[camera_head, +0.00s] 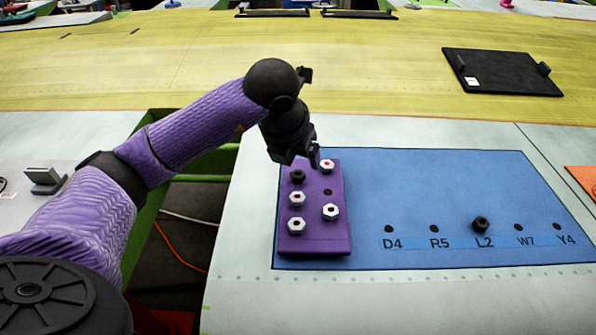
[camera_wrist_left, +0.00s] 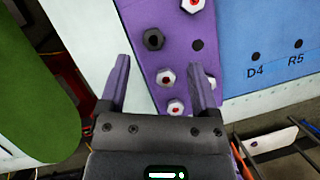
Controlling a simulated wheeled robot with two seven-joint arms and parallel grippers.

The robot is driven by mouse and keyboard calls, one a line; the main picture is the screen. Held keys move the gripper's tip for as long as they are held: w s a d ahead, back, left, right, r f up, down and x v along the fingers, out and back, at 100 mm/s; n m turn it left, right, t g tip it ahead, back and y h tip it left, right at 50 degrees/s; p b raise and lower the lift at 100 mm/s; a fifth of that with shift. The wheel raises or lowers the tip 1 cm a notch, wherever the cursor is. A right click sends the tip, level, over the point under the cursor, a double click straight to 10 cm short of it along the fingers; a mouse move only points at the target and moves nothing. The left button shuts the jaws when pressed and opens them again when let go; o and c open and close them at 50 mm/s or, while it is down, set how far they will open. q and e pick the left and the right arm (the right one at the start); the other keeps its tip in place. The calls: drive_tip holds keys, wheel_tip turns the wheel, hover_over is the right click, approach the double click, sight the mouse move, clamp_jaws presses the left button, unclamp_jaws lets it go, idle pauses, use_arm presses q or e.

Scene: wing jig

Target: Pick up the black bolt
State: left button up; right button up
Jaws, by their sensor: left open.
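A black bolt (camera_head: 297,177) stands in the purple block (camera_head: 316,238), near the block's far left corner; it also shows in the left wrist view (camera_wrist_left: 153,39). A second black bolt (camera_head: 481,224) sits at L2 on the blue panel. My left gripper (camera_head: 301,158) is over the far end of the purple block, close to the first bolt. In the left wrist view, its two purple fingers (camera_wrist_left: 162,82) are apart with no bolt held; the black bolt lies ahead of the fingertips. My right gripper is not in view.
Several silver bolts (camera_head: 330,212) stand in the purple block beside an empty hole (camera_head: 327,192). The blue panel (camera_head: 430,190) has labelled holes D4, R5, W7 and Y4. A black plate (camera_head: 502,72) lies on the yellow surface behind. A gap opens left of the panel.

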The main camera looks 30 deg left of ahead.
sight(298, 174)
use_arm(q)
drive_tip(key=x, duration=0.6)
drive_tip(key=shift+s+a+f, duration=0.25)
drive_tip(key=shift+s+a, duration=0.05)
drive_tip(key=shift+s, duration=0.05)
clamp_jaws()
